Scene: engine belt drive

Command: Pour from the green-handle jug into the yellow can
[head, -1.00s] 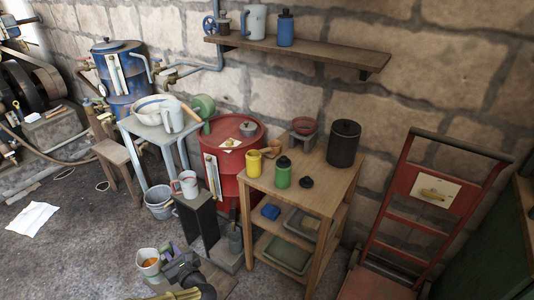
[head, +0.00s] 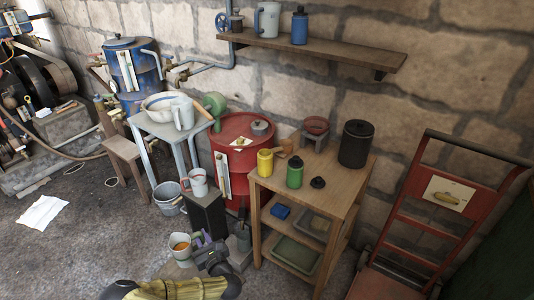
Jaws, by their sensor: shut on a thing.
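The yellow can (head: 265,163) stands upright at the left edge of the wooden table's top. A pale jug (head: 180,246) with orange contents is at the bottom of the head view, low in front of the black stand. A little green shows at its handle side, where my gripper (head: 198,241) is shut on it. The jug looks about upright, and its handle is mostly hidden by the gripper. The gripper and jug are well below and to the left of the yellow can, apart from it.
The wooden table (head: 328,197) also holds a green bottle (head: 294,175), a black lid and a black canister (head: 356,143). A white mug (head: 198,183) stands on the black stand (head: 207,211). A red drum (head: 240,150) stands behind. A red hand truck (head: 430,200) is at right.

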